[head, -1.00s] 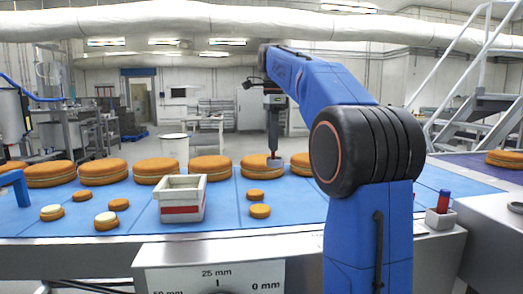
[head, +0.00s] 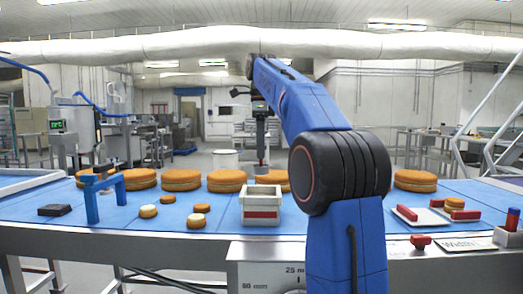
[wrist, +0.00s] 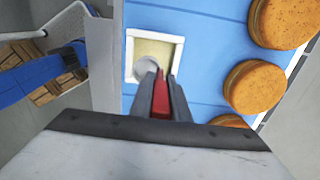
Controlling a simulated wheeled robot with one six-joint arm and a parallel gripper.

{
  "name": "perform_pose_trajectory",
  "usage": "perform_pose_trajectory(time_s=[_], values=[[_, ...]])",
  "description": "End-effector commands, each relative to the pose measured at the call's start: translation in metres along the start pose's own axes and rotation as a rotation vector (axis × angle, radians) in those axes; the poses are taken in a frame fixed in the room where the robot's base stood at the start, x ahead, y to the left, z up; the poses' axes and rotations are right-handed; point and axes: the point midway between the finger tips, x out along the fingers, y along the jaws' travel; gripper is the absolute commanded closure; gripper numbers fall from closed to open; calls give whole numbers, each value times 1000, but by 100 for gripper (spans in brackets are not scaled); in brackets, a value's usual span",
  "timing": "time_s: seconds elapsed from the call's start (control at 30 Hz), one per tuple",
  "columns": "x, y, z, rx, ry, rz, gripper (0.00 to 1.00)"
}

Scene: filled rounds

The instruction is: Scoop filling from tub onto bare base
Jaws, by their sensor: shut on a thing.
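The tub (head: 262,216) is white and square with a red band, on the blue work surface; the wrist view shows pale filling inside its rim (wrist: 131,58). My gripper (wrist: 160,88) is shut on the red handle of a scoop (wrist: 147,66). The round grey scoop head overlaps the tub's near part in the wrist view; I cannot tell its height or whether it carries filling. In the head view my gripper (head: 262,150) appears beyond the tub. Small plain bases (head: 202,208) lie left of the tub, near bases with white tops (head: 149,211).
A row of large orange-brown rounds (head: 181,181) stands behind the tub. A blue arch (head: 92,205) and a dark flat block (head: 55,210) are at left. A white tray (head: 420,222) with red bars is at right. My arm hides part of the surface right of the tub.

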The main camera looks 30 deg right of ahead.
Motion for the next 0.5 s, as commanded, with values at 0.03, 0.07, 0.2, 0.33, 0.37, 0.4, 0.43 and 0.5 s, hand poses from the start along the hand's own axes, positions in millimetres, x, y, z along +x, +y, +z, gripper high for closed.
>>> perform_pose_trajectory(time_s=[0.03, 0.07, 0.2, 0.33, 0.37, 0.4, 0.43, 0.5], values=[[2, 0, 0, 0, 0, 0, 100], [3, 0, 0, 0, 0, 0, 100], [12, 0, 0, 0, 0, 0, 100], [21, 0, 0, 0, 0, 0, 100], [24, 0, 0, 0, 0, 0, 100], [26, 0, 0, 0, 0, 1, 100], [29, 0, 0, 0, 0, 1, 100], [33, 0, 0, 0, 0, 0, 100]])
